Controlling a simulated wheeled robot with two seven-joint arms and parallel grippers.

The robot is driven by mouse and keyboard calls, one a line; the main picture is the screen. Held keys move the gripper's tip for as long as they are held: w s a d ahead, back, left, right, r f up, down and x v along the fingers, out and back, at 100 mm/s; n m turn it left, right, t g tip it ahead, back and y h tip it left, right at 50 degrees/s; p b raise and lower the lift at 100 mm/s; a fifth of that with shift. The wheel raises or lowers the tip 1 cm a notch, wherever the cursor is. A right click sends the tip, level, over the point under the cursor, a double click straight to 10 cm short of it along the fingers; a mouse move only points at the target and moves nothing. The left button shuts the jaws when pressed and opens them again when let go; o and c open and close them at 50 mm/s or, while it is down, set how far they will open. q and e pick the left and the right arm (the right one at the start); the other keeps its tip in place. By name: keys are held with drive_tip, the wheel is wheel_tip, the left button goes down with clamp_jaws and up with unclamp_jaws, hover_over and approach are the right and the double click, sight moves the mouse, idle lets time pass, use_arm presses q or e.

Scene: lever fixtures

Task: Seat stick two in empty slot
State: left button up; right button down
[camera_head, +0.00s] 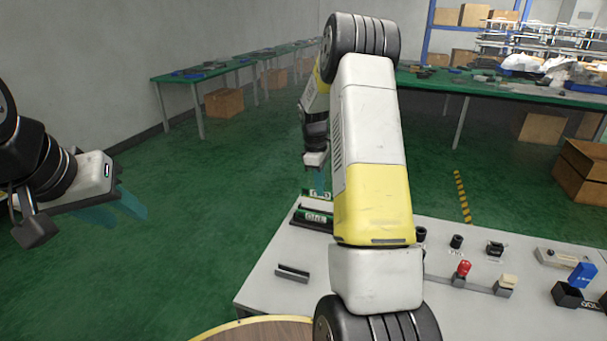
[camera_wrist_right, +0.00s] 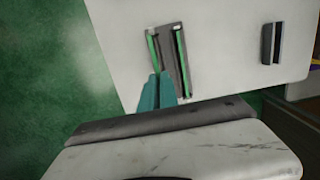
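In the head view a green stick (camera_head: 318,195) with a partly hidden white label is at the tips of my right gripper (camera_head: 319,178), over the back of the slot holder. In front of it a green stick marked ONE (camera_head: 315,216) lies in the holder. In the right wrist view the right gripper (camera_wrist_right: 158,80) has its teal fingers close together around the near end of the left green stick (camera_wrist_right: 153,50). This stick is beside the grey holder's left side, slightly tilted; its depth is unclear. Stick one (camera_wrist_right: 181,50) is in the right slot. My left gripper (camera_head: 118,207) is open and empty.
A small grey empty rack (camera_head: 293,273) stands at the table's front left. A red-knobbed lever (camera_head: 463,268), black knobs (camera_head: 456,241) and a blue piece (camera_head: 582,275) are at the right. My right arm hides the table's middle. Cardboard boxes stand behind.

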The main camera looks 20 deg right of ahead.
drive_tip(key=shift+f, duration=1.05)
drive_tip(key=shift+f, duration=2.1)
idle(0.4)
drive_tip(key=c, duration=1.5)
unclamp_jaws()
drive_tip(key=shift+c, duration=0.2)
drive_tip(key=shift+w+a+r, duration=0.1)
drive_tip(key=shift+r, duration=1.2)
drive_tip(key=shift+w+a+r, duration=0.1)
drive_tip(key=shift+a+r, duration=0.05)
drive_tip(key=shift+r, duration=1.15)
drive_tip(key=shift+w+a+r, duration=0.1)
drive_tip(key=shift+r, duration=1.2)
drive_tip(key=shift+r, duration=0.1)
